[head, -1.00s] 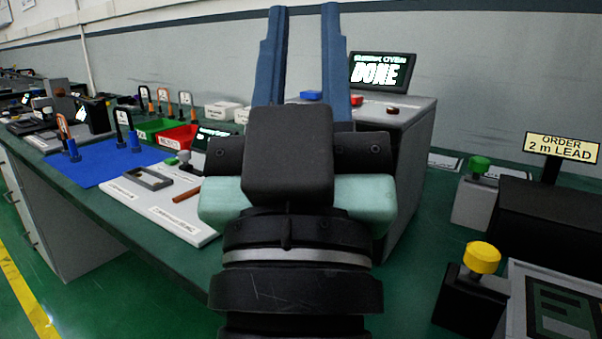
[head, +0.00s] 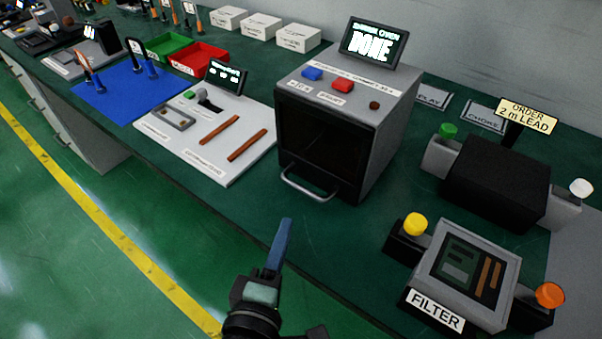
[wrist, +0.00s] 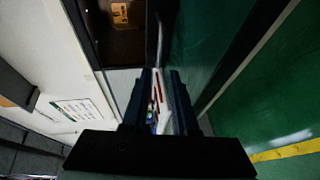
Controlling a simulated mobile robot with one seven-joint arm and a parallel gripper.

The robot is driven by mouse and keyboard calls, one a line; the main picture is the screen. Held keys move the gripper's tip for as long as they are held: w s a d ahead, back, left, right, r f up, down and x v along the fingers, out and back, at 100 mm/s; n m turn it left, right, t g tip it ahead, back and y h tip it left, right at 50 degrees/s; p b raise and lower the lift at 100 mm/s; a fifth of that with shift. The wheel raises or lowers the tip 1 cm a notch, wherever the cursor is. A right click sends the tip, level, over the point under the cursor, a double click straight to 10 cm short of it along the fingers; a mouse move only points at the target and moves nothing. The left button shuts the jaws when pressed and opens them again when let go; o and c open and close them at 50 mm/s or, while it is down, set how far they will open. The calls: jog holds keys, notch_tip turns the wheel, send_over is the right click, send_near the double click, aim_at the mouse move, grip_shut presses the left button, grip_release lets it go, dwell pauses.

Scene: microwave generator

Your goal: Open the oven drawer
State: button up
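The grey oven (head: 385,135) stands on the green bench in the head view, with a dark glass front (head: 322,145). Its bar handle (head: 308,192) runs along the lower front edge, and the front looks closed. My gripper (head: 283,235) is below and in front of the handle, apart from it in the head view. There its fingers overlap and look like one blue finger. In the wrist view my gripper (wrist: 160,82) shows two dark fingers with a gap between them. A dark opening or window with a small orange patch (wrist: 119,12) shows at upper left there.
A white board with two brown strips (head: 220,140) lies left of the oven. The filter box (head: 465,270) with yellow and orange knobs stands at right. The bench's front edge runs near my gripper. A screen on the oven (head: 372,43) reads DONE.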

aim_at(300, 190)
jog(key=x, duration=1.2)
jog(key=shift+w+d, duration=0.1)
jog(key=shift+w, duration=0.25)
jog(key=shift+c, duration=0.3)
grip_shut()
dwell(0.5)
